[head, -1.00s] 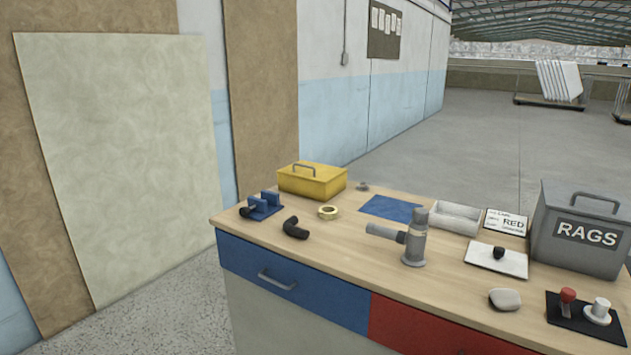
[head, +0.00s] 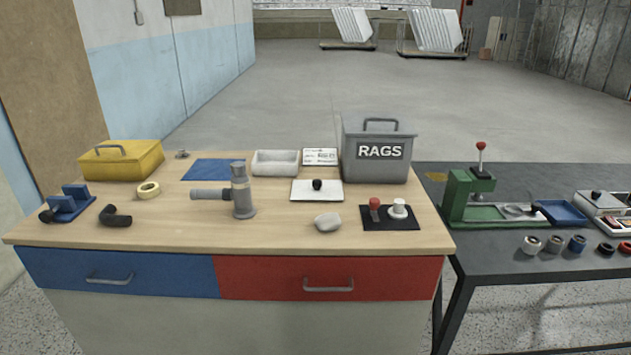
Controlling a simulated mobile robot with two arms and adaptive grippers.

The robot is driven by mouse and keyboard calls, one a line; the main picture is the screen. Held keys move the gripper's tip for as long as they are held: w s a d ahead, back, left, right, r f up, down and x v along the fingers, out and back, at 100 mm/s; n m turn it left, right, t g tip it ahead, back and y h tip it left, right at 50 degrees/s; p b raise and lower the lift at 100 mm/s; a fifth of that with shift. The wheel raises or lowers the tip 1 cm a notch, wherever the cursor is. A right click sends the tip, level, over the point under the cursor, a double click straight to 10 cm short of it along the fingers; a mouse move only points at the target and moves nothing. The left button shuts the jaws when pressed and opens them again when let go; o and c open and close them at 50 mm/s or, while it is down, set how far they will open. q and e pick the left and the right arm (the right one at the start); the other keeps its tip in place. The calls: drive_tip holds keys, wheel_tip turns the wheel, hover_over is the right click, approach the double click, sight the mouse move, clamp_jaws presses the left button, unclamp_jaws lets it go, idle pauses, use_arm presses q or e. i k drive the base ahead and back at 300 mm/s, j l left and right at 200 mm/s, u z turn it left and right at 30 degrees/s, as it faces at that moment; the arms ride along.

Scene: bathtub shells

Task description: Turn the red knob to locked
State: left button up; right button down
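A red knob (head: 375,204) stands upright on a black plate (head: 388,224) at the right end of the wooden workbench. A white round knob (head: 398,209) sits beside it on the same plate. Any locked marking is too small to make out. Another red-topped handle (head: 481,147) rises from a green press (head: 470,200) on the dark table to the right. Neither of my grippers shows in the head view.
The wooden bench (head: 180,230) also holds a grey RAGS box (head: 376,172), a grey pipe fitting (head: 242,192), a yellow toolbox (head: 122,160) and a pale stone-like lump (head: 328,222). The dark table (head: 500,250) stands to the right. Open floor (head: 280,90) lies behind.

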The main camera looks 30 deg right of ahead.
sight(373, 203)
drive_tip(key=z, duration=1.3)
